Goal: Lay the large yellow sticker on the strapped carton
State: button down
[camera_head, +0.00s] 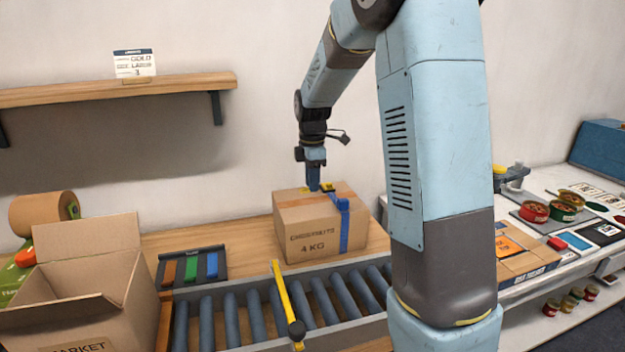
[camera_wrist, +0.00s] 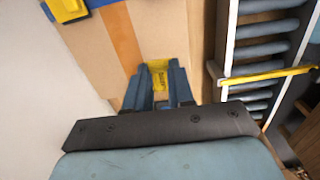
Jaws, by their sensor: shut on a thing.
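The strapped carton (camera_head: 305,236) stands closed and upright on the wooden bench behind the roller conveyor. A blue strap (camera_head: 345,228) runs over its right part, with a yellow piece (camera_wrist: 66,9) at the strap in the wrist view. My gripper (camera_head: 314,186) points down at the carton's top, left of the strap. In the wrist view its blue fingers (camera_wrist: 158,88) are shut on the yellow sticker (camera_wrist: 158,75), which shows between them with dark print. The carton top with orange tape (camera_wrist: 121,38) lies beneath. I cannot tell whether the sticker touches it.
An open box (camera_head: 85,275) stands front left, near a tray of coloured strips (camera_head: 192,266). A yellow bar (camera_head: 287,303) crosses the roller conveyor (camera_head: 245,312). A side table with cans (camera_head: 535,211) and a flat carton (camera_head: 520,255) is at right.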

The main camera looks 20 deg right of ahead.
aim_at(310, 210)
jog(key=shift+a, duration=0.4)
jog(key=shift+f, duration=0.1)
jog(key=shift+f, duration=3.2)
jog(key=shift+s, duration=0.1)
jog(key=c, duration=0.9)
grip_release()
jog(key=shift+r, duration=0.15)
